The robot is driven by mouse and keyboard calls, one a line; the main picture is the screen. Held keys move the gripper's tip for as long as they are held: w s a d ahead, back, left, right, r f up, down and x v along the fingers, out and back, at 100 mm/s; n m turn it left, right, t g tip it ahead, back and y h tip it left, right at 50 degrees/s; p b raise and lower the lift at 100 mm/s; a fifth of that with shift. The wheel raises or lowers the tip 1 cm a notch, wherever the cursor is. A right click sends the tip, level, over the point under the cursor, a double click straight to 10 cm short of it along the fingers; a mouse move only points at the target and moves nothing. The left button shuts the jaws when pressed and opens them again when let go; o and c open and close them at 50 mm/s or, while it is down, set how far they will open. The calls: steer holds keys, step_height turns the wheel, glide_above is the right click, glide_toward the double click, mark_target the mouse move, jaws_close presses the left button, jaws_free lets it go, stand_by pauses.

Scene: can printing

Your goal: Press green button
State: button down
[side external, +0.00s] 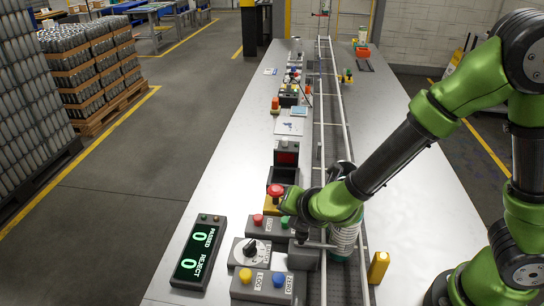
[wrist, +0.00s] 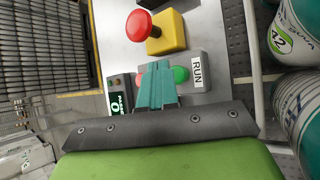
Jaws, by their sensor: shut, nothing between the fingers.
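The green button (side external: 284,222) sits on a grey box (side external: 268,231) beside a red button (side external: 257,219). In the wrist view the green button (wrist: 180,74) is just right of my fingers, next to a RUN label (wrist: 196,71). My gripper (wrist: 156,66) is shut and empty, its teal fingers together. The fingers overlap the box in the wrist view and mostly hide the red button. In the side view my wrist is just right of the box, and the fingertips are hard to make out. I cannot tell the gap between fingertips and box.
A red mushroom button (wrist: 139,25) on a yellow box (wrist: 167,33) stands close by. A counter display (side external: 199,254) reads passed 0, reject 0. A knob box (side external: 250,251) and a box with yellow and blue buttons (side external: 262,286) are nearer. Cans (wrist: 292,110) stand on the conveyor at right.

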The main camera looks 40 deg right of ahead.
stand_by(0.4)
steer(key=shift+s+d+f, duration=0.1)
steer(key=shift+d+f, duration=0.05)
steer(key=shift+f, duration=0.45)
steer(key=shift+d+f, duration=0.2)
steer(key=shift+f, duration=0.9)
stand_by(1.1)
steer(key=shift+s+d, duration=0.95)
steer(key=shift+s, duration=0.1)
steer(key=shift+r, duration=0.15)
steer(key=r, duration=0.5)
steer(key=shift+w+a, duration=0.1)
steer(key=shift+a, duration=0.2)
